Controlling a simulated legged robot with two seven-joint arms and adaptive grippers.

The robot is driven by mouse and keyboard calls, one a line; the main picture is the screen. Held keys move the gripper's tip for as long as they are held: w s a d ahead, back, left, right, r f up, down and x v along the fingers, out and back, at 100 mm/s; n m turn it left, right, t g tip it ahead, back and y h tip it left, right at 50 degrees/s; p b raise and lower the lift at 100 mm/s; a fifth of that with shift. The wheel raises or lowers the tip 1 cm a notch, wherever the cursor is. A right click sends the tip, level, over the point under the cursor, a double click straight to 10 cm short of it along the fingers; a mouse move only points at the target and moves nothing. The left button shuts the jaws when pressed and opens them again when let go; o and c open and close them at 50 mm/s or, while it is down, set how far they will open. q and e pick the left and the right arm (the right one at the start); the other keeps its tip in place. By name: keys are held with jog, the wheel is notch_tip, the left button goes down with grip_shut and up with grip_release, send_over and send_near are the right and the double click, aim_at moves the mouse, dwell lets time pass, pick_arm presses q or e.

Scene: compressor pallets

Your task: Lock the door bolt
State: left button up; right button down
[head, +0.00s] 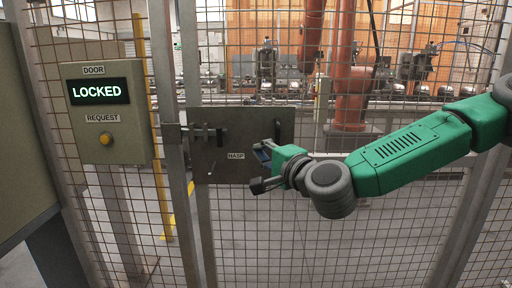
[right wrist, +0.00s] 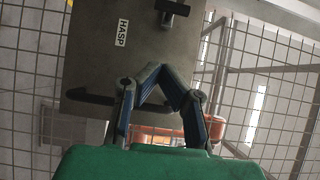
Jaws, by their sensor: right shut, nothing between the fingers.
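The door bolt (head: 207,133) is a dark horizontal bar on a grey plate (head: 222,169) labelled HASP, on the mesh door near its left post. Its left end is close to a bracket (head: 172,134) on the post; I cannot tell whether it is seated in it. Part of the black bolt hardware (right wrist: 172,9) shows at the top of the right wrist view. My right gripper (head: 262,162) is at the plate's lower right, right of the bolt and apart from it. In the wrist view its blue-padded fingers (right wrist: 158,70) meet at the tips, empty. My left gripper is out of view.
A door box (head: 118,150) left of the post reads LOCKED and has a yellow REQUEST button (head: 105,138).

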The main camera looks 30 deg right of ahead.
jog(key=s+a+f+n+g+y, duration=0.1)
jog(key=s+a+f+n+g, duration=0.25)
jog(key=f, duration=0.55)
jog(key=s+a+f+n+g+y, duration=0.1)
jog(key=s+a+f+n+g, duration=0.2)
jog(key=f, duration=0.5)
jog(key=s+a+f+n+g, duration=0.25)
jog(key=s+f, duration=0.25)
jog(key=f, duration=0.4)
jog(key=s+d+f+n+g+h, duration=0.1)
jog(key=s+f+n+g, duration=0.3)
jog(key=s+f, duration=0.5)
jog(key=s+d+f+n+g+h, duration=0.2)
jog(key=s+f, duration=0.6)
jog(key=s, duration=0.7)
jog(key=d+n+g, duration=0.1)
jog(key=n+g, duration=0.1)
jog(key=n, duration=0.1)
jog(key=shift+d+f, duration=0.3)
jog(key=shift+f, duration=0.05)
